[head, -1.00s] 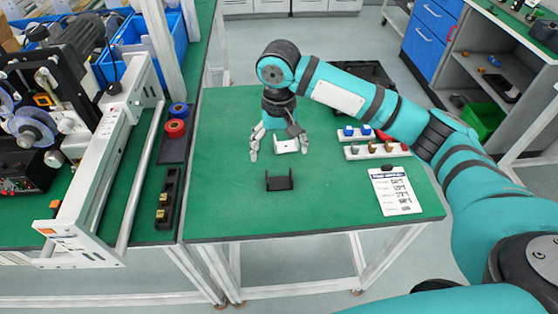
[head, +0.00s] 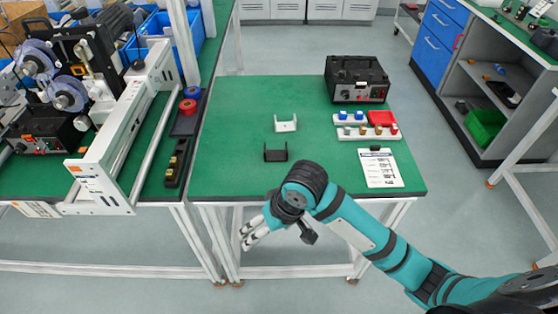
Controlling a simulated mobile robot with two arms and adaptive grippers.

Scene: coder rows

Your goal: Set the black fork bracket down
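The black fork bracket (head: 275,155) stands on the green table top (head: 230,130), near the middle and toward the front, with its two prongs up. Nothing holds it. A similar white bracket (head: 286,126) stands just behind it, apart from it. My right gripper (head: 246,238) is in front of the table's front edge, lower in the picture than the black bracket and clear of it. Its fingers look apart, with nothing between them. My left gripper is not in view.
A black case (head: 356,80) stands at the back right. White holders with small coloured parts (head: 350,133), a red block (head: 381,117) and a clipboard sheet (head: 380,170) lie on the right. The table's left part is clear. A machine frame (head: 120,130) stands further left.

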